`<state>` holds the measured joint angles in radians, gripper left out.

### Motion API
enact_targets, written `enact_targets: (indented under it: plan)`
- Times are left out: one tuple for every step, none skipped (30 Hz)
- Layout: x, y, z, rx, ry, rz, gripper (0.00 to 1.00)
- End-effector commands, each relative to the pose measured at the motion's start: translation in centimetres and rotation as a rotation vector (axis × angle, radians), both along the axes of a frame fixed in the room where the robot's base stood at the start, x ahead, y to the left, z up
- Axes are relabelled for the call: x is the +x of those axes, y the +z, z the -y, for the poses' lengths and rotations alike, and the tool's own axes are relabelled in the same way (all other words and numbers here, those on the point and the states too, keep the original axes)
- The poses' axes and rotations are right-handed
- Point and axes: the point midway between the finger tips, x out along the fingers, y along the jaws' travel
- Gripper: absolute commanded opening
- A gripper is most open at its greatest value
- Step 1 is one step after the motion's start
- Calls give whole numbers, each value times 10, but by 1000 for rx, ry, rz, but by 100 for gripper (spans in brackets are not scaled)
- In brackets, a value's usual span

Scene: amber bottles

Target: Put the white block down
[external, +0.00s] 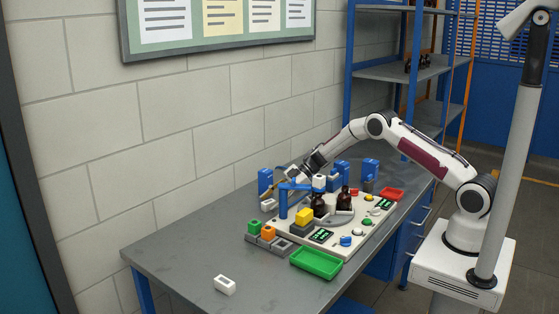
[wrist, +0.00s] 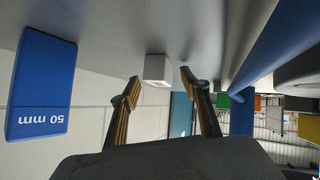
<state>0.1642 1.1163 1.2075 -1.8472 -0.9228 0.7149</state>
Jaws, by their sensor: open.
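A small white block (external: 268,205) rests on the grey table by the wall side of the white workstation board. It also shows in the wrist view (wrist: 157,70), which looks upside down, against the table surface. My gripper (external: 272,190) reaches down and to the left just above this block. In the wrist view its two fingers (wrist: 160,76) are spread apart, with the block showing beyond and between the tips. The fingers do not appear to touch it. Other white blocks sit at the table's front (external: 225,285) and near the blue stand (external: 319,182).
A blue block marked 50 mm (wrist: 40,85) stands close beside my gripper. A green tray (external: 316,263) lies in front. The table's front left is mostly clear.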

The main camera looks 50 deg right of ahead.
Motion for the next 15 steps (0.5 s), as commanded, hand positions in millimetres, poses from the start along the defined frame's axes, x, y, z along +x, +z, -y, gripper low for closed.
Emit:
enact_targets:
  plan:
    - [0, 0, 0, 0, 0, 0, 46]
    - [0, 0, 0, 0, 0, 0, 46]
    - [0, 0, 0, 0, 0, 0, 46]
    - [0, 0, 0, 0, 0, 0, 38]
    - [0, 0, 0, 0, 0, 0, 30]
    - [0, 0, 0, 0, 0, 0, 20]
    - [0, 0, 0, 0, 0, 0, 12]
    - [0, 0, 0, 0, 0, 0, 5]
    - [0, 0, 0, 0, 0, 0, 1]
    - [0, 0, 0, 0, 0, 0, 1]
    - [0, 0, 0, -1, 0, 0, 1]
    - [0, 0, 0, -1, 0, 0, 0]
    - [0, -1, 0, -1, 0, 0, 0]
    - [0, -1, 0, -1, 1, -1, 0]
    - [0, -1, 0, -1, 1, -1, 0]
